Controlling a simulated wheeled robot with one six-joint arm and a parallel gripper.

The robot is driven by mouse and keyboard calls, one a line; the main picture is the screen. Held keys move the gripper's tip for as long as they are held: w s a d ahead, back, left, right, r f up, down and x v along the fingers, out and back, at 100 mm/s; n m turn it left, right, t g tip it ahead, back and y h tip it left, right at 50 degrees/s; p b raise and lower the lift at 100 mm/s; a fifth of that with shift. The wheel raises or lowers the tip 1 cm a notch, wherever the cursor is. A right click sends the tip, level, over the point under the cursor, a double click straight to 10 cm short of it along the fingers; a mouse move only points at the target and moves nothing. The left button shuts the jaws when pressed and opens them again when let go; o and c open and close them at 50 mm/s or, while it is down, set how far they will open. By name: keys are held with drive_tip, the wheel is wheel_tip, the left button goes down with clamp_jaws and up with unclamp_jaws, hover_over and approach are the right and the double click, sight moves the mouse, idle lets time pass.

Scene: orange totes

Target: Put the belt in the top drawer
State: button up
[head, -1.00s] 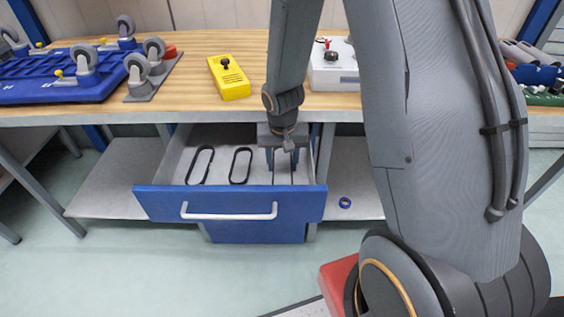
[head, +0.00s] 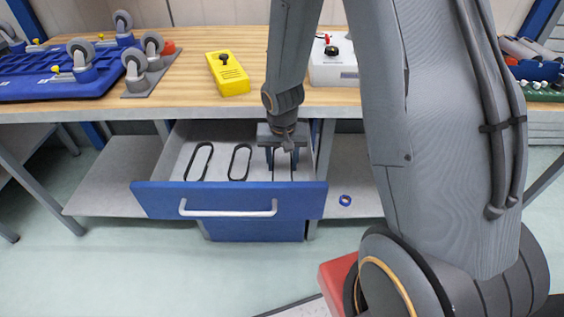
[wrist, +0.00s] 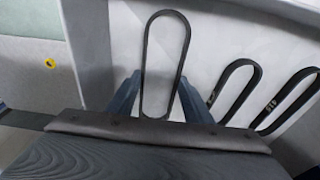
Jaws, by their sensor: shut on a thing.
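The blue-fronted top drawer (head: 155,202) is pulled open under the bench, and its pale inside also shows in the wrist view (wrist: 228,25). My gripper (head: 283,166) is down inside the drawer at its right side. In the wrist view my gripper (wrist: 158,92) is shut on a black looped belt (wrist: 145,60), with a finger at each side of the loop. The loop reaches ahead over the drawer floor; I cannot tell whether it touches. Two more black belts lie in the drawer: a middle one (head: 231,164) and a left one (head: 188,162).
On the bench (head: 200,105) are a yellow box (head: 232,85), a white box with a knob (head: 335,72) and a blue caster plate (head: 60,82). A small blue ring (head: 345,200) lies on the shelf right of the drawer. The drawer's side walls are close to my gripper.

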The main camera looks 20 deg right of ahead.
drive_tip(key=shift+f, duration=0.15)
drive_tip(key=o, duration=1.4)
drive_tip(key=shift+o, duration=0.2)
drive_tip(key=shift+r, duration=0.2)
wheel_tip(320, 180, up, 7)
drive_tip(key=p, duration=0.6)
drive_tip(key=shift+f, duration=0.15)
idle(0.6)
drive_tip(key=s+r+n+g, duration=0.1)
drive_tip(key=s+r+n, duration=0.2)
drive_tip(key=s+r, duration=1)
drive_tip(key=s, duration=0.4)
drive_tip(key=shift+r+n, duration=0.15)
drive_tip(key=shift+n, duration=0.15)
